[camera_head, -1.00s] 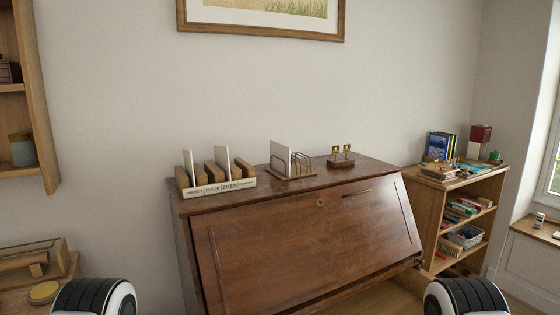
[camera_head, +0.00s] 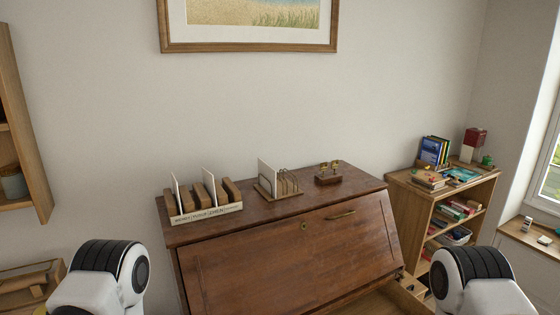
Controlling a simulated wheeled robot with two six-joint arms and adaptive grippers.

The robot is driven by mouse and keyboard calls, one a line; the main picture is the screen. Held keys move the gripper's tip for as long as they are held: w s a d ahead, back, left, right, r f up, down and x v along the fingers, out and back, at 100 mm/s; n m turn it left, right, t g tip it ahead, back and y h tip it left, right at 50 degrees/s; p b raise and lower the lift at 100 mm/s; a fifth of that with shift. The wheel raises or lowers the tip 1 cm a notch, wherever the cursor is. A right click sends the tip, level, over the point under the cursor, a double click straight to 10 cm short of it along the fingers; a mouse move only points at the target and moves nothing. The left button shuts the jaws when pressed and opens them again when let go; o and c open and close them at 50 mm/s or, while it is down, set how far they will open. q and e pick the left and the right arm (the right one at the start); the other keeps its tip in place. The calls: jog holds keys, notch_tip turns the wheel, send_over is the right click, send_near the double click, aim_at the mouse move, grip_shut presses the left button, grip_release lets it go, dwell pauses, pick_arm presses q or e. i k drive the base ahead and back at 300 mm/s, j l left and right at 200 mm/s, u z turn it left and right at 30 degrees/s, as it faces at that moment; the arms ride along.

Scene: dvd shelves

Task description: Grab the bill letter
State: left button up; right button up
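White letters stand on top of a brown slant-front desk (camera_head: 290,262). One letter (camera_head: 176,192) and a second letter (camera_head: 209,186) stand upright in a wooden slotted sorter (camera_head: 205,213) with small lettering on its front. Another white letter (camera_head: 266,177) stands in a wire-and-wood letter rack (camera_head: 284,189) to the right. I cannot tell which one is the bill; no writing on the letters is readable. White and black parts of both my arms show at the lower left and lower right, in front of the desk. Neither gripper is in view.
A small wooden stand with brass pieces (camera_head: 328,173) is on the desk's right end. A bookshelf (camera_head: 408,213) with books and boxes stands at the right, near the window. A wall shelf (camera_head: 26,130) is at the left.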

aim_at(270, 173)
jog(key=i+l, duration=0.2)
jog(key=l, duration=0.25)
jog(key=i+l+z, duration=0.1)
jog(key=l, duration=0.3)
jog(key=i+l+z, duration=0.1)
jog(key=i+l, duration=0.5)
jog(key=l, duration=0.25)
